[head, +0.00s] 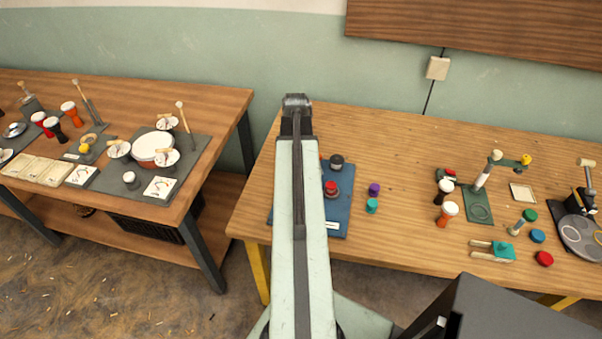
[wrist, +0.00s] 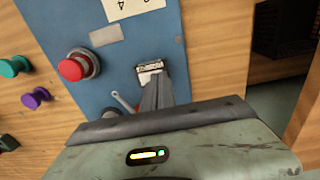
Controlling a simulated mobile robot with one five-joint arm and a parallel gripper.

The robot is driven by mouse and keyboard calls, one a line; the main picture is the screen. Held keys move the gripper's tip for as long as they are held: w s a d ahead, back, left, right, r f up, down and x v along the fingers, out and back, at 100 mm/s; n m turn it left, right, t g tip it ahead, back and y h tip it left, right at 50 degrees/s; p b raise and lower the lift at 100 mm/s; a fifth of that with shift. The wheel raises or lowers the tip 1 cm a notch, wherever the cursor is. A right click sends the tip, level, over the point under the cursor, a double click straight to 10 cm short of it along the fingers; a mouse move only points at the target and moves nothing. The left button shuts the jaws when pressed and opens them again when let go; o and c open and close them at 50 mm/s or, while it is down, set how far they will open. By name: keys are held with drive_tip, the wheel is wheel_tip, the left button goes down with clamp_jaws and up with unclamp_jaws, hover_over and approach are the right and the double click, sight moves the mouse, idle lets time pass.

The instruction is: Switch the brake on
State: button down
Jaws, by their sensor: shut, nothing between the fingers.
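A blue panel (head: 338,212) lies on the right table, partly hidden behind my arm. It fills much of the wrist view (wrist: 112,60). A red mushroom button (wrist: 73,69) on a grey collar stands on it; it also shows in the head view (head: 331,188). A small light-framed fitting (wrist: 149,66), perhaps a switch, is on the panel, partly hidden by the fingertips. My gripper (wrist: 156,88) is shut and empty, its tips at or just over that fitting; contact cannot be told. A silver lever (wrist: 121,102) lies left of the fingers. Which part is the brake is unclear.
A dark round knob (head: 337,161) stands at the panel's back. Purple (head: 374,189) and teal (head: 371,206) spools stand just right of the panel. Small drums (head: 446,212) and a green stand (head: 478,206) are farther right. Another table (head: 226,104) is at left.

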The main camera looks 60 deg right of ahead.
drive_tip(key=shift+f, duration=0.25)
drive_tip(key=shift+r, duration=0.1)
wheel_tip(320, 180, up, 7)
drive_tip(key=p, duration=0.7)
